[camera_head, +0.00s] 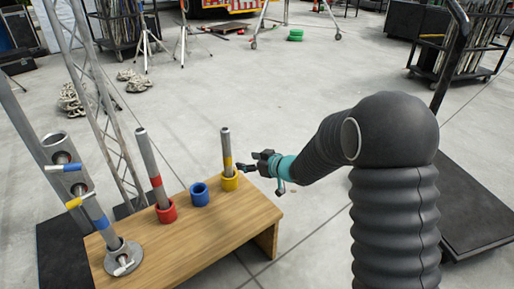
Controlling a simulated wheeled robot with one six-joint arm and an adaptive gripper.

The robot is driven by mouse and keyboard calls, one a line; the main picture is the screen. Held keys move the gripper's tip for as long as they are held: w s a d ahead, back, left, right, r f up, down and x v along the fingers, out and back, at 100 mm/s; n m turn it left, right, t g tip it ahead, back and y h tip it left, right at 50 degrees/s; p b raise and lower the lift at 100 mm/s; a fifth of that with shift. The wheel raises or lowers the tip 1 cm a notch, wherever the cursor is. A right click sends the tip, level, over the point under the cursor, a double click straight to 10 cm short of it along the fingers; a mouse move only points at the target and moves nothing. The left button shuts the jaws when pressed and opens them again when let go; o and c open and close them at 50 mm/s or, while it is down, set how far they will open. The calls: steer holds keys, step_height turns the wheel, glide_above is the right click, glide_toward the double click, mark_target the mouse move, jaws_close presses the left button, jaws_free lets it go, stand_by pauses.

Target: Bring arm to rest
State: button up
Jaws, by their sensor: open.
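My gripper (245,163) is at the end of my dark, ribbed arm, with a teal band at the wrist. It is open and points left. It is just right of the pole with a yellow band (227,153), which stands upright in the yellow cup (230,183). I cannot tell whether a finger touches that pole. A pole with a red band (150,160) stands in the red cup (166,211). The blue cup (200,194) between them is empty. All stand on the wooden bench (205,240).
A dark platform (478,205) lies at right.

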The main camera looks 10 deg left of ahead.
steer(key=d+f+m+h, duration=0.2)
steer(key=d+f+h, duration=0.45)
steer(key=d, duration=0.25)
steer(key=s+d+r+m+h, duration=0.1)
steer(key=s+d+h, duration=0.15)
steer(key=d, duration=0.25)
steer(key=s+d+r+m+h, duration=0.2)
steer(key=s+d, duration=0.1)
steer(key=d, duration=0.3)
steer(key=s+d+r+m+p, duration=0.1)
steer(key=s+d+r, duration=0.3)
steer(key=s, duration=0.5)
steer(key=s+d+r+m+g+p, duration=0.1)
steer(key=s+d+r+m, duration=0.2)
steer(key=s+r, duration=0.6)
steer(key=s+d+r+m+p, duration=0.1)
steer(key=s+d+r+m, duration=0.1)
steer(key=s+d+r, duration=0.4)
steer(key=s+r, duration=0.1)
steer(key=s, duration=0.4)
steer(key=shift+s+m+g, duration=0.15)
steer(key=shift+m+g, duration=0.15)
